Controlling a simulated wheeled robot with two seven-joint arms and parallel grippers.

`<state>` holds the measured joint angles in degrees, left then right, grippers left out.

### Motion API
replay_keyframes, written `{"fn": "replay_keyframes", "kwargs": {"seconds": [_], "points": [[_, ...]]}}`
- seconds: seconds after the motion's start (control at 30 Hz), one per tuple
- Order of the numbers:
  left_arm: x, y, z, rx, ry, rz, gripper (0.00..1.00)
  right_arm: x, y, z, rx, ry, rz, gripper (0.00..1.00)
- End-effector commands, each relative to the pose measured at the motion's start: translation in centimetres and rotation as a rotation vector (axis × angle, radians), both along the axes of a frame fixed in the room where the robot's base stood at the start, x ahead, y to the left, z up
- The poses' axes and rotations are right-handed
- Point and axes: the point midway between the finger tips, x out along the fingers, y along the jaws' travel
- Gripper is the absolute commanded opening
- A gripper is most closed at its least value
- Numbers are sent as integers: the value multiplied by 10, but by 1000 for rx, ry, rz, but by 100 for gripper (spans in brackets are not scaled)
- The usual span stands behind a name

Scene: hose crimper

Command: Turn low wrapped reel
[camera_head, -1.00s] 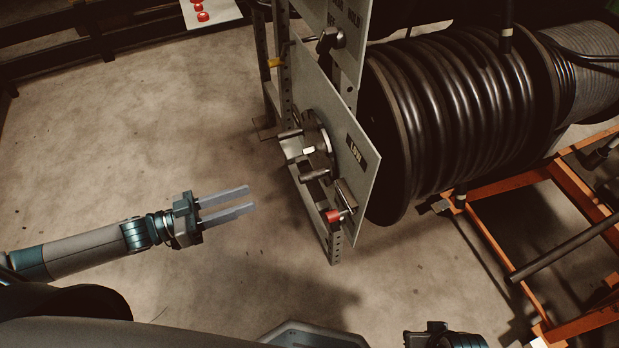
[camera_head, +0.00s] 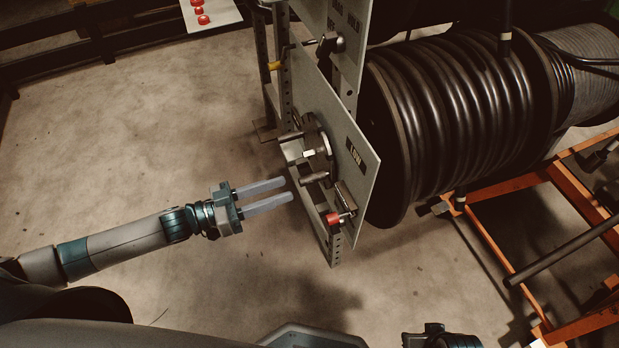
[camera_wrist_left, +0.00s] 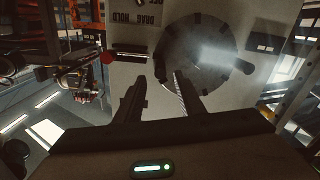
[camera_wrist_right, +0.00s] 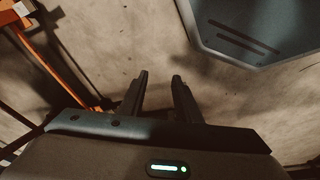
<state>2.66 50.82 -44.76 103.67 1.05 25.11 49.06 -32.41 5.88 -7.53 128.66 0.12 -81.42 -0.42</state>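The low reel (camera_head: 450,110), wound with black hose, lies behind a grey panel (camera_head: 362,190) labelled LOW. A dark round hub (camera_head: 318,150) with several stubby handles is on the panel's face; a dark disc with a handle (camera_wrist_left: 200,50) fills the upper middle of the left wrist view. A red-knobbed lever (camera_head: 333,218) is low on the panel. My left gripper (camera_head: 288,190) is open and empty, its fingertips just left of the lower handle (camera_head: 314,179), seemingly apart from it. My right gripper (camera_wrist_right: 160,75) is open and empty over floor, its fingers hidden in the head view.
A perforated upright post (camera_head: 286,70) supports the panels. An upper panel (camera_head: 345,35) with its own lever stands above. An orange frame (camera_head: 500,255) is at the right. Concrete floor (camera_head: 150,130) left of the panel is clear.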

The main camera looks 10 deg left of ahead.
Motion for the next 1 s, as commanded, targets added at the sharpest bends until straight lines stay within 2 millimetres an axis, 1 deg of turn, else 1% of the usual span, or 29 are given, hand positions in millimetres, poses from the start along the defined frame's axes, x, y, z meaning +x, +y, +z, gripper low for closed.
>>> {"fn": "replay_keyframes", "kwargs": {"seconds": [0.03,0.2,0.43,0.63,0.97,1.0], "points": [[6,-8,2,-2,-3,0,35,1,0,-1,0,0,0,30],[23,-34,1,-2,-3,0,35,7,1,-5,1,-10,1,30],[41,-60,1,0,-1,0,35,4,1,-13,1,2,2,30],[48,-70,0,1,-1,0,35,5,2,-13,3,-4,3,30],[49,-71,0,2,0,1,35,4,2,-15,2,0,3,30],[49,-71,0,2,0,1,26,4,2,-15,2,0,3,30]]}}
